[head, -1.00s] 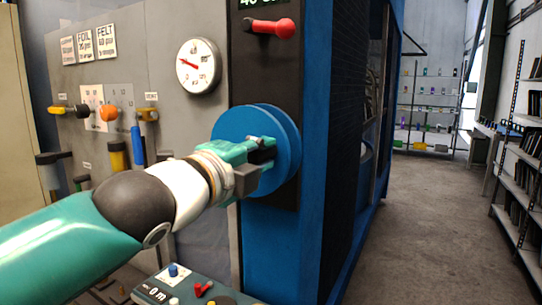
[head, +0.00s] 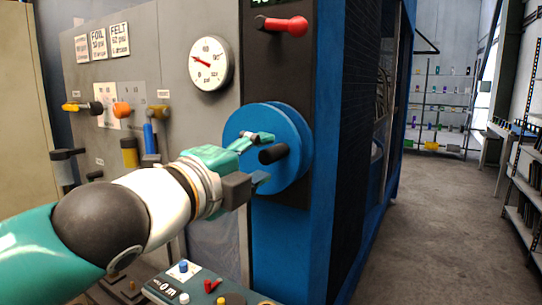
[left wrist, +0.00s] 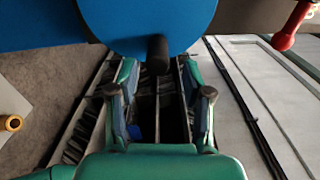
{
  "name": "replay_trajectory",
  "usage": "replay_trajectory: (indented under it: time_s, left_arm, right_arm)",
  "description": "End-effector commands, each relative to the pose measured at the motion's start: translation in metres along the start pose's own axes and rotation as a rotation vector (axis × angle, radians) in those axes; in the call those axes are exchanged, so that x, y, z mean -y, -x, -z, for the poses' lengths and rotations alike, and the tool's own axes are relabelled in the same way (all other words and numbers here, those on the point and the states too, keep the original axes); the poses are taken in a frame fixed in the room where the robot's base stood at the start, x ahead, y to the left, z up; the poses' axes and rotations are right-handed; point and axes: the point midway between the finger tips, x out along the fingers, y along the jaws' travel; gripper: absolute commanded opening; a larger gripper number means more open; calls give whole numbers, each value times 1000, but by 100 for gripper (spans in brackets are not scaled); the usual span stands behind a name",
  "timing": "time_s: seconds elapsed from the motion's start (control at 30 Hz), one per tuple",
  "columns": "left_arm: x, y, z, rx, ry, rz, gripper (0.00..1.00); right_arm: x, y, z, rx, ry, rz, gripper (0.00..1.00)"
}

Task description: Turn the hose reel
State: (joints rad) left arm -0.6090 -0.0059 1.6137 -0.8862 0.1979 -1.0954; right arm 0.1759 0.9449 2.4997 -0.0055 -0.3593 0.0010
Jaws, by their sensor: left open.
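The hose reel is a blue disc (head: 292,132) on the blue and black front of the machine. A black handle peg (head: 273,154) sticks out of its face. My left gripper (head: 262,160) is open in front of the disc, with the peg near its open fingertips in the head view. In the left wrist view the disc (left wrist: 150,18) fills the top. The peg (left wrist: 157,54) shows just beyond and between the spread fingers (left wrist: 158,82), and nothing is gripped. My right gripper is not in view.
A red-handled lever (head: 285,25) sits above the reel, and a round gauge (head: 210,63) is to its left. Several valves with coloured handles (head: 122,110) line the grey panel. A control box (head: 190,283) stands below my left arm. The aisle floor (head: 430,220) at right is clear.

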Motion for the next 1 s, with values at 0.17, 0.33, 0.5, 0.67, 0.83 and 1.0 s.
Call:
replay_trajectory:
  time_s: [0.17, 0.33, 0.5, 0.67, 0.83, 1.0]
  left_arm:
    - [0, 39, 0, 0, 1, 3, 50]
    - [-1, 65, 1, -1, 2, 0, 50]
    - [-2, 76, 1, 0, 0, -3, 50]
    - [-2, 78, 1, 0, 1, -3, 50]
    - [-3, 77, 1, -1, 2, -5, 50]
    - [-38, 53, 8, -16, 71, -78, 50]
  right_arm:
    - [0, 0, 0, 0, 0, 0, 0]
    - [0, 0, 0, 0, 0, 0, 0]
    - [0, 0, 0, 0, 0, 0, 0]
    - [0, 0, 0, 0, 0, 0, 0]
    - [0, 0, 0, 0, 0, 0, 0]
    - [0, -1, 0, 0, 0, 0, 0]
